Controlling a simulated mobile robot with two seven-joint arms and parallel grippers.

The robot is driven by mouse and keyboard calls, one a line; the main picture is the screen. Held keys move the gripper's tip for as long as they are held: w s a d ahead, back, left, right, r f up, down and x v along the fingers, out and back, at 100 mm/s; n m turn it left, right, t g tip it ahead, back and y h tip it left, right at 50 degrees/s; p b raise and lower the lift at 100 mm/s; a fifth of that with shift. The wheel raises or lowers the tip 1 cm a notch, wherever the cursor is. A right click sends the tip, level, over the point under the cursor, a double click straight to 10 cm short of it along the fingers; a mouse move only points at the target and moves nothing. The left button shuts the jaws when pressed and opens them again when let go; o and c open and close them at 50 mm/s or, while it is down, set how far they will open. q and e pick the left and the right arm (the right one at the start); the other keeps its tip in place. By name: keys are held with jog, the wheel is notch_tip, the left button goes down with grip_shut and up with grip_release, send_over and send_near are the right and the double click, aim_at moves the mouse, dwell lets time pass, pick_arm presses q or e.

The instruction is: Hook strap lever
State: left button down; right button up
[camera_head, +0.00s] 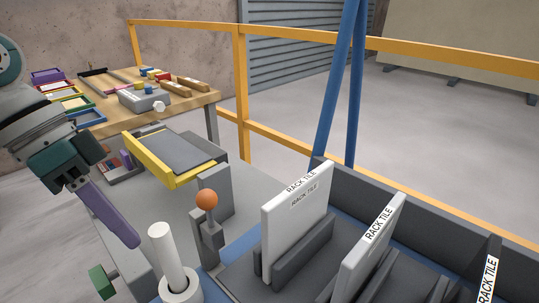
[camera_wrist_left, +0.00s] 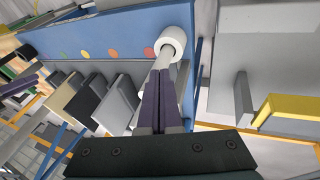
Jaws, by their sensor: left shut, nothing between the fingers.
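A lever with an orange ball knob (camera_head: 206,199) stands upright on a grey block (camera_head: 217,190) near the middle of the head view. No strap can be made out on it. My left gripper (camera_head: 130,242), with long purple fingers, is shut and empty. It hangs left of the lever, apart from it, pointing down and to the right. The fingers also show in the left wrist view (camera_wrist_left: 160,75), in line with a white post whose round white base (camera_wrist_left: 173,39) lies beyond them. The same white post (camera_head: 166,248) stands right of the gripper in the head view. My right gripper is not in view.
White rack tiles (camera_head: 291,235) stand in a dark rack at the right. Two long blue bars or straps (camera_head: 340,80) rise behind them. A yellow-edged grey panel (camera_head: 158,166) lies beyond the lever. A green block (camera_head: 102,282) is at the lower left. A wooden table (camera_head: 190,105) holds small parts.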

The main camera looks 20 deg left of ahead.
pick_arm(q)
jog(key=w+a+r+n+t+h+b, duration=0.1)
jog(key=w+a+r+t+h+b, duration=0.1)
jog(key=w+a+r, duration=0.4)
notch_tip(320, 180, up, 2)
jog(key=shift+a+r+n+t, duration=0.2)
jog(key=shift+a+n+t, duration=0.1)
jog(key=shift+a+t, duration=0.1)
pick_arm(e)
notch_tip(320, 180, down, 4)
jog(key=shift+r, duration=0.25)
pick_arm(q)
jog(key=p, duration=0.1)
send_near(210, 220)
jog(key=shift+w+d+f, duration=0.2)
jog(key=shift+w+f, duration=0.6)
jog(key=shift+w+d+f, duration=0.2)
jog(key=shift+w+f, duration=0.6)
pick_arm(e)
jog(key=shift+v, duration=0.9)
pick_arm(q)
jog(key=shift+h+p, duration=0.3)
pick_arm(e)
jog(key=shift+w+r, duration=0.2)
